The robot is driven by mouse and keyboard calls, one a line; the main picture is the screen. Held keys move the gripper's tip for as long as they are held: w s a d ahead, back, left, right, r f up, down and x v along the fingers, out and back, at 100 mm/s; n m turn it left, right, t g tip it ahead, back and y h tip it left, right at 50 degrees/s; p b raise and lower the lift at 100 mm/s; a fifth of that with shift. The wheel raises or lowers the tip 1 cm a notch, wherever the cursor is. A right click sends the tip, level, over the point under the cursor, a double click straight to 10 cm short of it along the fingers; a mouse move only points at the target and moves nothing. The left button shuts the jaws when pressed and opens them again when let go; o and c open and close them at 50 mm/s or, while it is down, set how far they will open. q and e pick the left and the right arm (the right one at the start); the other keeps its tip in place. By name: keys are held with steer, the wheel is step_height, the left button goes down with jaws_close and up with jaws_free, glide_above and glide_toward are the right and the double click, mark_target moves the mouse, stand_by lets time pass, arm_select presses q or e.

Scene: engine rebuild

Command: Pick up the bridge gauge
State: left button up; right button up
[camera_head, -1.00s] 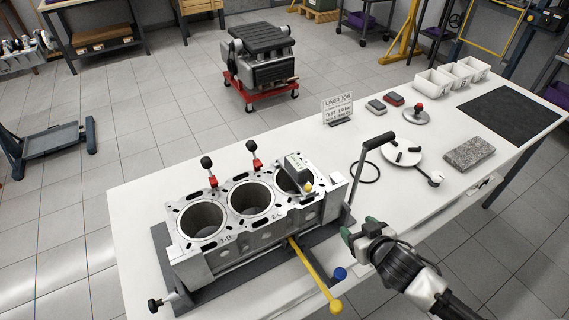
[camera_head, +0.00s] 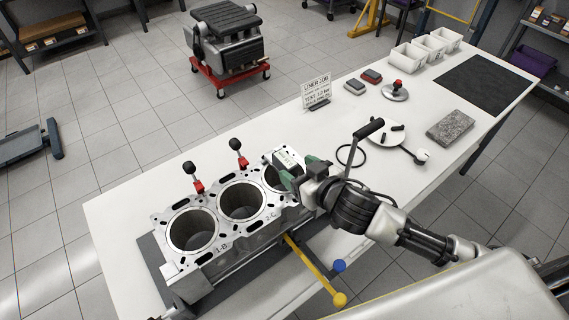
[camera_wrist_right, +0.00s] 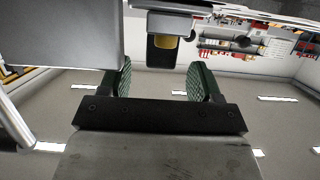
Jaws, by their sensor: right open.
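The bridge gauge (camera_head: 287,158), a small pale box with a display face, sits on the deck of the engine block (camera_head: 225,243) over the rightmost bore. My right gripper (camera_head: 301,172) is open at the gauge's near right side, with its green-padded fingers close to it and partly covering it. In the right wrist view, the open fingers (camera_wrist_right: 160,82) have an empty gap between them. A dark part with a yellow spot (camera_wrist_right: 165,45), probably the gauge, shows just beyond that gap. Contact cannot be told. My left gripper is not in view.
Two red clamps with black knobs (camera_head: 239,152) stand behind the bores. A black-handled lever (camera_head: 366,132) rises right of the gripper. A yellow-handled bar (camera_head: 318,272) juts out in front.

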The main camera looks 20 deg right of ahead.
mark_target(290, 163)
steer(key=x, duration=0.1)
steer(key=p+x, duration=0.1)
steer(key=x, duration=0.1)
steer(key=p+x, duration=0.1)
steer(key=shift+w+a+r, duration=0.1)
steer(key=shift+w+r, duration=0.1)
steer(key=shift+w+a+f, duration=0.2)
steer(key=shift+w+f, duration=0.05)
steer(key=shift+w, duration=0.25)
steer(key=c, duration=1.1)
jaws_close()
steer(key=shift+r, duration=0.1)
